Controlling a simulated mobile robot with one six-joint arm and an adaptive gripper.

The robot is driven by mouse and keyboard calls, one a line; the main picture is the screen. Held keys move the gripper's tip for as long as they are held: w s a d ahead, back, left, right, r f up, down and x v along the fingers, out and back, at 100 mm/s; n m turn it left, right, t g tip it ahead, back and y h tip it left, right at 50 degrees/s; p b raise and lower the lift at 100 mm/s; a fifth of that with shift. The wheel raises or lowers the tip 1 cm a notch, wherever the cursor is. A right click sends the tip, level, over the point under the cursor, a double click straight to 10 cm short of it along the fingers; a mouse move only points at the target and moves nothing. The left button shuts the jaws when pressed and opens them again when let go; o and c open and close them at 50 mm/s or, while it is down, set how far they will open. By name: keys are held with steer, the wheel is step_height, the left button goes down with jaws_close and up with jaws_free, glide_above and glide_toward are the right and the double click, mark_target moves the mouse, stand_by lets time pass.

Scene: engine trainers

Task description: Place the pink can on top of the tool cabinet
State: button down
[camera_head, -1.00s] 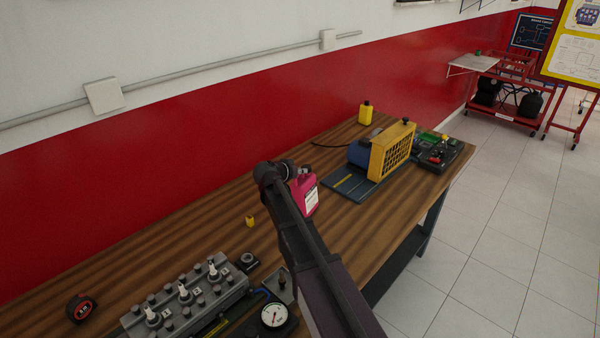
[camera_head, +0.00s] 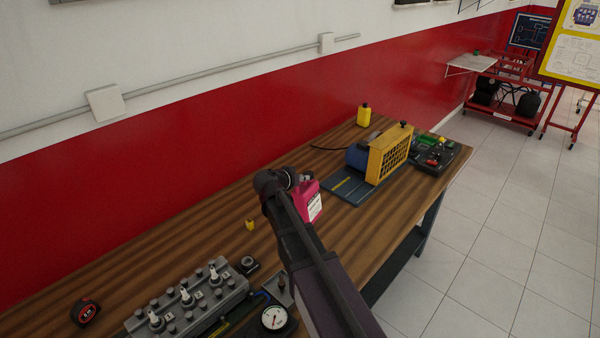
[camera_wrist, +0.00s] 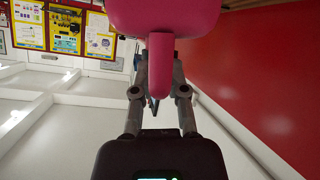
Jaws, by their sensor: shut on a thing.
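The pink can (camera_head: 309,200) with a white label shows beside the end of my arm, over the wooden workbench, in the head view. In the wrist view the pink can (camera_wrist: 160,18) fills the top middle, and its pink handle hangs down between the fingers. My gripper (camera_wrist: 160,75) is shut on this handle. In the head view my arm hides most of the gripper and part of the can. I cannot make out a tool cabinet in these views.
The workbench (camera_head: 190,235) holds a grey engine block (camera_head: 190,300), a gauge (camera_head: 273,317), a tape measure (camera_head: 85,312), a yellow-framed unit (camera_head: 390,153) and a yellow bottle (camera_head: 364,115). A red cart (camera_head: 505,115) stands at the far right. The tiled floor right of the bench looks clear.

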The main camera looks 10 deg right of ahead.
steer(key=s+r, duration=0.1)
steer(key=s, duration=0.9)
steer(key=shift+s+p, duration=0.3)
steer(key=shift+p, duration=0.1)
steer(key=shift+s, duration=0.15)
stand_by(1.0)
